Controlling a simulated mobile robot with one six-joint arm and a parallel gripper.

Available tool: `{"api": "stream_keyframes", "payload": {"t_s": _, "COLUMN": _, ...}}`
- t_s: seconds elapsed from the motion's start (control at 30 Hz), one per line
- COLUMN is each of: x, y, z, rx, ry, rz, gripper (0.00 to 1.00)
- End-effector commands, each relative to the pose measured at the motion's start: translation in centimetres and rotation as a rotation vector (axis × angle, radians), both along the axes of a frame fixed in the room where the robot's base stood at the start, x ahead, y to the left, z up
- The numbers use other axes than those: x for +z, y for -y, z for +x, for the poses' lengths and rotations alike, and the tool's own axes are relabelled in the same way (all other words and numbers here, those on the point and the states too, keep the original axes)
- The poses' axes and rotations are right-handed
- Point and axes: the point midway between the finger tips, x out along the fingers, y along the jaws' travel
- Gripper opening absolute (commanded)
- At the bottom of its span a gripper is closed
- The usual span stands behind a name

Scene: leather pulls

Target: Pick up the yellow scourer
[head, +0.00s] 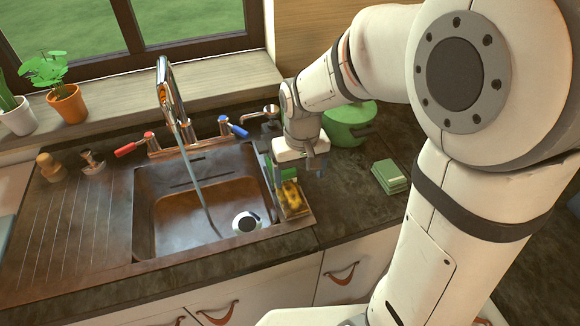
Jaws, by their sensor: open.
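The yellow scourer (291,195) sits at the right rim of the sink, on or in a small brown holder (294,213). A green item (286,173) is close behind it, partly covered by my gripper. My gripper (300,177) points down just above and slightly right of the scourer. Its jaws are open, with nothing visible between them. I cannot tell whether a finger touches the green item.
The sink (165,232) holds a round white and dark object (246,222), with a tap (165,85) behind. A green pot (350,124) and stacked green cloths or sponges (390,177) stand right of my gripper. Counter at front right is clear.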

Motion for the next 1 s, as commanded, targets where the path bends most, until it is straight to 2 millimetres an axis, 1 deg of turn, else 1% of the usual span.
{"api": "stream_keyframes", "payload": {"t_s": 0.03, "x": -0.8, "y": -0.5, "z": 0.3, "rx": 0.010, "ry": -0.011, "rz": -0.003, "gripper": 0.82}}
{"api": "stream_keyframes", "payload": {"t_s": 0.13, "x": -1.5, "y": -1.0, "z": 0.6, "rx": 0.018, "ry": -0.018, "rz": -0.005, "gripper": 0.82}}
{"api": "stream_keyframes", "payload": {"t_s": 0.47, "x": -4.9, "y": -1.2, "z": 0.5, "rx": 0.019, "ry": -0.022, "rz": -0.006, "gripper": 0.82}}
{"api": "stream_keyframes", "payload": {"t_s": 0.7, "x": -8.2, "y": -1.6, "z": 0.4, "rx": 0.018, "ry": -0.022, "rz": -0.006, "gripper": 0.82}}
{"api": "stream_keyframes", "payload": {"t_s": 0.8, "x": -9.0, "y": -1.6, "z": 0.4, "rx": 0.018, "ry": -0.020, "rz": -0.006, "gripper": 0.82}}
{"api": "stream_keyframes", "payload": {"t_s": 1.0, "x": -9.2, "y": -1.6, "z": 0.4, "rx": 0.018, "ry": -0.018, "rz": -0.005, "gripper": 0.82}}
